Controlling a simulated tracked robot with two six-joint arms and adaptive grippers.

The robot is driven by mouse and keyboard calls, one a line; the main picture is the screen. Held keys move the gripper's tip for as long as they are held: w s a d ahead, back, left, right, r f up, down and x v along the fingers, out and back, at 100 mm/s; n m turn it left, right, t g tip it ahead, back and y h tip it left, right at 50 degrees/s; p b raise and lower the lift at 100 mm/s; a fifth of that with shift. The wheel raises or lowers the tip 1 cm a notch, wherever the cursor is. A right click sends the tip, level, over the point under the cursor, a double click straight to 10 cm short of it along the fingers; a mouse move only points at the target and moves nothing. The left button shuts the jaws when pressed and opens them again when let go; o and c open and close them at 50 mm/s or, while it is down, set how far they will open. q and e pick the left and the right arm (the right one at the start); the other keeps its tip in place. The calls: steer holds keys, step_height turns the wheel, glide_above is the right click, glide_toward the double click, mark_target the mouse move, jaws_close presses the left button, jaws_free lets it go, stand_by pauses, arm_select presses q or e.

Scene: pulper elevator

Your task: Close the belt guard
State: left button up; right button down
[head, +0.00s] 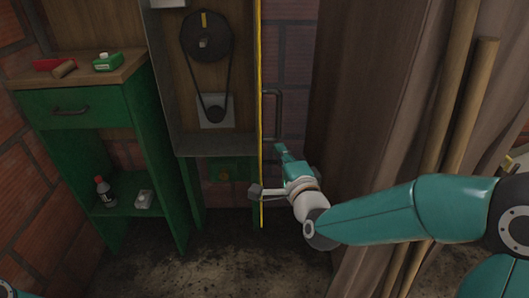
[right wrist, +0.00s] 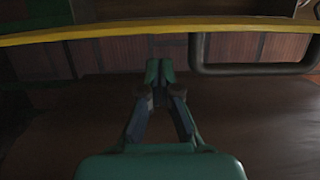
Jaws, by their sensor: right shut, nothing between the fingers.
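The belt guard (head: 260,90) stands open, seen almost edge-on as a thin panel with a yellow edge. Its dark bar handle (head: 279,118) sticks out on the right side. In the right wrist view the yellow edge (right wrist: 100,32) crosses the top and the handle (right wrist: 250,70) is at upper right. Left of the guard, the housing shows a black belt (head: 228,80) around a large upper and a small lower pulley. My right gripper (head: 281,149) is shut and empty, just right of the guard and below the handle; its fingertips (right wrist: 160,68) also show. My left gripper is out of view.
A green cabinet (head: 75,115) stands left, with a red item (head: 54,64) and a green-and-white box (head: 107,62) on top. A bottle (head: 104,190) is on its lower shelf.

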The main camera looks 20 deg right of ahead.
steer(key=shift+w+a, duration=0.25)
steer(key=shift+a, duration=1.05)
